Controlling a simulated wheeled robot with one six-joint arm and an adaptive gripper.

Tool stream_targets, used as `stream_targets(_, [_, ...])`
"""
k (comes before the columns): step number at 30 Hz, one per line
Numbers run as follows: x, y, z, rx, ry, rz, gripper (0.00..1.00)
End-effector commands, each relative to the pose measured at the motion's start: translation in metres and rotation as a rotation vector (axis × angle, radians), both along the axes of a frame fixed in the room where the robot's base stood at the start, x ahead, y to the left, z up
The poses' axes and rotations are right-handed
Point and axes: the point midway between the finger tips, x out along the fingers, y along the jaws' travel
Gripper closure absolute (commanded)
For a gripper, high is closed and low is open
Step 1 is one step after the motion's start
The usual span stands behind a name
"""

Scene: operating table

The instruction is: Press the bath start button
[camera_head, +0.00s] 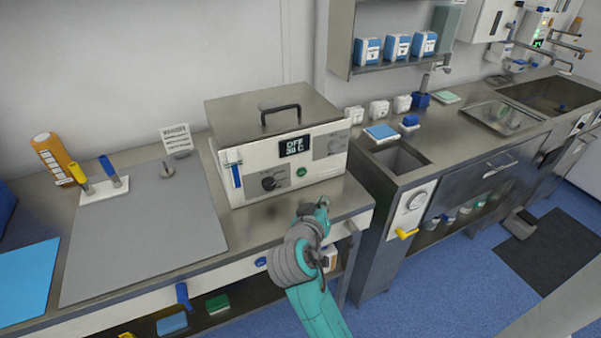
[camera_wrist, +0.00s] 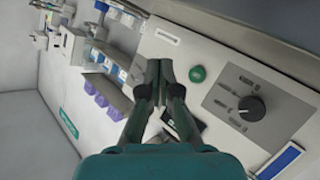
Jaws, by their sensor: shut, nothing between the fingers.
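The bath is a steel-lidded box with a white front panel (camera_head: 232,188) on the counter. Its display (camera_head: 291,146) reads OFF and 38 C. A round green button (camera_head: 301,171) sits on the panel below the display, and a black knob (camera_head: 269,183) is left of it. In the wrist view the green button (camera_wrist: 197,74) lies just right of my fingertips, apart from them in the picture. My gripper (camera_wrist: 159,70) is shut and empty, with the panel behind it. In the head view my arm's end is in front of the panel, below and right of the button; the fingertips are hard to make out.
A blue lever (camera_head: 236,175) stands at the panel's left end. A grey mat (camera_head: 140,235) covers the counter to the left. A steel sink (camera_head: 398,160) is to the right. A lid handle (camera_head: 281,110) rises above the bath. The counter strip before the panel is clear.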

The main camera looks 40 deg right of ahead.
Motion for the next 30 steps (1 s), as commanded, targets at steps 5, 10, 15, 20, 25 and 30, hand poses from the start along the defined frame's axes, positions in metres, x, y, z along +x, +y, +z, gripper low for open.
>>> stream_targets(5, [0.000,0.000,0.000,-0.001,0.000,0.002,1.00])
stream_targets(10, [0.005,-0.001,0.000,-0.001,0.000,0.002,1.00])
stream_targets(15, [0.021,-0.006,0.000,-0.002,0.000,0.001,1.00])
stream_targets(20, [0.040,-0.011,0.000,-0.002,0.000,0.001,1.00])
stream_targets(25, [0.060,-0.017,0.000,-0.001,0.000,0.002,1.00])
stream_targets(30, [0.076,-0.022,0.000,-0.001,0.000,0.002,1.00])
